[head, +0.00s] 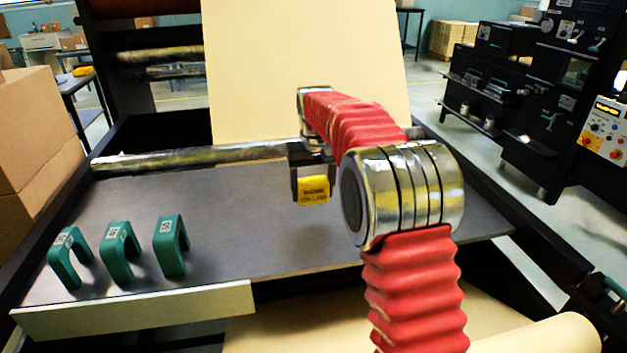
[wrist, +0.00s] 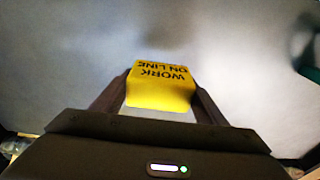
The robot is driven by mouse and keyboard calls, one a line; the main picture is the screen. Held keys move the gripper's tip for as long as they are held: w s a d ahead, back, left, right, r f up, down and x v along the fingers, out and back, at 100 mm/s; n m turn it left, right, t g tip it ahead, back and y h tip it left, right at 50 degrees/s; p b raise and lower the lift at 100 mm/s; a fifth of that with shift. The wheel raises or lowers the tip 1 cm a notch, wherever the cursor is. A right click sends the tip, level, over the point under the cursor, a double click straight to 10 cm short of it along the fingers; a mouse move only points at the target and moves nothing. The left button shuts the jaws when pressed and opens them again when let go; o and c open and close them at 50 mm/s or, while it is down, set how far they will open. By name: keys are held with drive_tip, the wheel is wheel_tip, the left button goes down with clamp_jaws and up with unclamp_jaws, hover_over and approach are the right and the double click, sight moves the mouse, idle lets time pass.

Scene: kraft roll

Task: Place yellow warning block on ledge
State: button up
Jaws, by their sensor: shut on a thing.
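The yellow warning block (head: 314,191) is held in my gripper (head: 312,184) in the head view, over the grey ledge (head: 230,225). In the wrist view, the yellow block (wrist: 160,88) sits between the two dark fingers of my gripper (wrist: 160,95), with black lettering reading "WORK ON LINE". The fingers are shut on its sides. The grey surface shows beyond the block. I cannot tell how large the gap is between the block's underside and the ledge.
Several green U-shaped brackets (head: 121,252) stand on the left part of the ledge. A pale strip (head: 140,310) runs along its front left edge. A metal bar (head: 190,157) and a kraft paper sheet (head: 300,60) are behind. The middle of the ledge is clear.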

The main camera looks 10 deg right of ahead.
drive_tip(key=s+f, duration=0.2)
drive_tip(key=s, duration=0.2)
drive_tip(key=s+f, duration=0.2)
drive_tip(key=s, duration=0.2)
drive_tip(key=s+f, duration=0.2)
drive_tip(key=s, duration=0.1)
drive_tip(key=shift+s+a+f, duration=0.1)
drive_tip(key=shift+s+f, duration=0.3)
